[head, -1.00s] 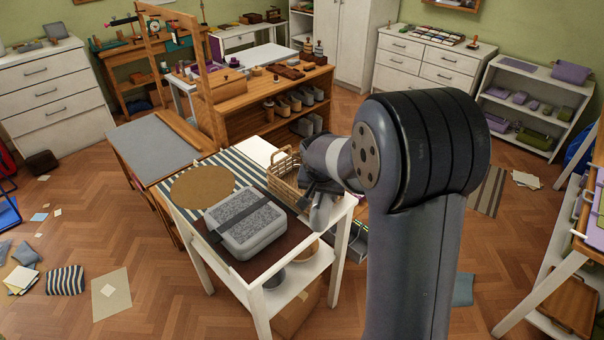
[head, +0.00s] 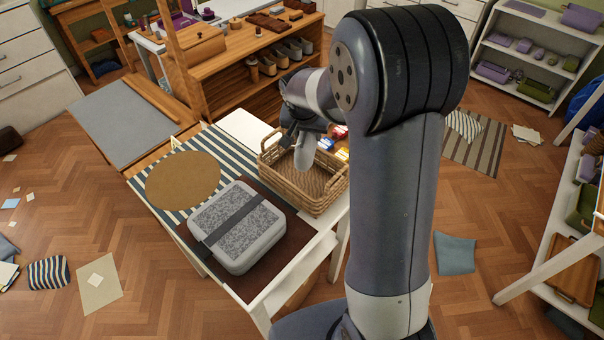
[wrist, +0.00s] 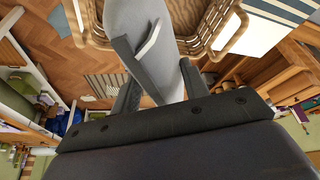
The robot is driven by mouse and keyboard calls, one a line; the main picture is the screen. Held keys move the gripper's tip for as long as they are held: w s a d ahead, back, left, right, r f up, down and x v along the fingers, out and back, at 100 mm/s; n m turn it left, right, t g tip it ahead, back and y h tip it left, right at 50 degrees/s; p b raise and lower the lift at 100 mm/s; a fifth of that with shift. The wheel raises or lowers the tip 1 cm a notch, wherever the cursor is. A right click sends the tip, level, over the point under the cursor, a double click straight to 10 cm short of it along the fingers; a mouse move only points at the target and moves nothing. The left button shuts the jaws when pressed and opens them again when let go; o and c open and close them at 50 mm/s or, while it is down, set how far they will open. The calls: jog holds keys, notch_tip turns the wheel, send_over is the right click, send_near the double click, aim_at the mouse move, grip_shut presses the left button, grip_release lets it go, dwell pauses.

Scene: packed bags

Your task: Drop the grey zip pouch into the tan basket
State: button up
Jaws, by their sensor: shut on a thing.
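The grey zip pouch (head: 305,153) hangs from my gripper (head: 291,138) in the head view. In the wrist view the pouch (wrist: 150,25) is a smooth grey shape between the two dark fingers of my gripper (wrist: 157,65), which are shut on it. The tan basket (head: 316,203) is an open wicker one on the right end of the white table. The pouch appears over the basket's far left part, and I cannot tell its exact height above the rim. In the wrist view the basket's rim (wrist: 232,30) shows on both sides of the pouch.
A grey strapped case (head: 238,225) lies on a dark mat left of the basket. A round cork mat (head: 183,180) lies on a striped cloth behind it. Small coloured packets (head: 333,141) show beyond the basket. A wooden shelf unit (head: 262,62) stands behind the table.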

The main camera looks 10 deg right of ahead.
jog(key=shift+w+f+b, duration=0.1)
jog(key=shift+f+b, duration=1)
jog(key=shift+f, duration=1.15)
jog(key=o, duration=1.5)
jog(key=shift+c, duration=0.2)
jog(key=shift+r, duration=0.1)
jog(key=b+v, duration=0.1)
jog(key=v, duration=0.9)
jog(key=shift+a+r+b, duration=0.1)
jog(key=shift+r+b, duration=0.25)
